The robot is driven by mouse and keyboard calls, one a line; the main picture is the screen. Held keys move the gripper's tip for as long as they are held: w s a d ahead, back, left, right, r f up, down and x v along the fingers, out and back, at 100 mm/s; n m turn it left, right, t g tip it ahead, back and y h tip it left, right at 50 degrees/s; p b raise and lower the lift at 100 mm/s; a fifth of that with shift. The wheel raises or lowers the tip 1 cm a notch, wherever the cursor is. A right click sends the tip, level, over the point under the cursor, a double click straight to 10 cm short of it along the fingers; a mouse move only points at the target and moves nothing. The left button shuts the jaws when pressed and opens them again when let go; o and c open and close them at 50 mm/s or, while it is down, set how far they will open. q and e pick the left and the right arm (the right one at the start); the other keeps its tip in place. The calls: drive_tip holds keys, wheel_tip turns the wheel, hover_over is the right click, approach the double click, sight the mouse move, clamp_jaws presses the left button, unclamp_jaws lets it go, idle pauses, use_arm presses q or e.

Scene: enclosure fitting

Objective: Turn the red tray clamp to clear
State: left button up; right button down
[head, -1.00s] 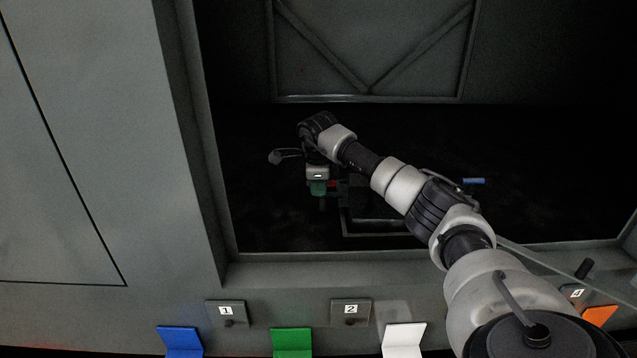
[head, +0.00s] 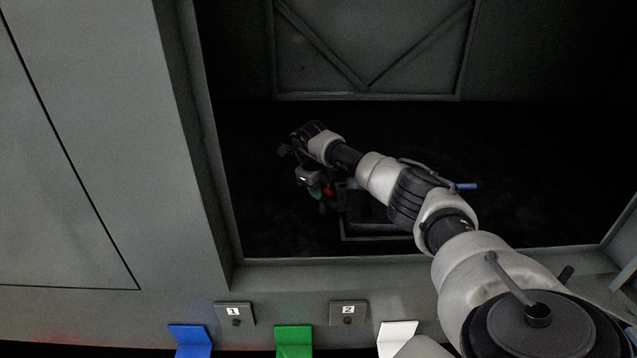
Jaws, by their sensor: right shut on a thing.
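The red tray clamp (head: 329,192) shows as a small red patch at the left end of a dark tray (head: 376,238) inside the enclosure. My right gripper (head: 321,201) reaches in from the right, tilted, with its fingers down at the clamp. It is shut on the clamp; the fingertips are small and dark, and they hide much of the clamp. The clamp's exact angle cannot be made out. My right arm covers the right part of the tray. My left gripper is not in view.
A blue handle-like piece (head: 467,186) shows beyond my right arm. The enclosure's front sill (head: 330,274) and left wall (head: 190,130) frame the opening. Below are number plates 1 (head: 234,314) and 2 (head: 348,313), with blue (head: 190,341), green (head: 294,341) and white (head: 398,336) tabs.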

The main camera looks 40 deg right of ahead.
drive_tip(key=m, duration=0.2)
drive_tip(key=m+p, duration=0.1)
drive_tip(key=shift+w+d+r+m+g, duration=0.1)
drive_tip(key=shift+d+r+m+g, duration=0.1)
drive_tip(key=shift+d+m+g, duration=0.15)
drive_tip(key=shift+m, duration=0.95)
drive_tip(key=shift+d+m+g, duration=0.2)
drive_tip(key=shift+m+g, duration=0.15)
drive_tip(key=shift+m, duration=0.75)
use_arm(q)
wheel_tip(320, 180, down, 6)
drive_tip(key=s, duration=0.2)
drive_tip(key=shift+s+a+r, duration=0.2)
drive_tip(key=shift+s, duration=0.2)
use_arm(e)
drive_tip(key=shift+d+m, duration=0.1)
drive_tip(key=shift+m, duration=0.8)
drive_tip(key=shift+y, duration=0.3)
drive_tip(key=c, duration=1.1)
unclamp_jaws()
drive_tip(key=shift+f, duration=0.15)
drive_tip(key=shift+o, duration=0.2)
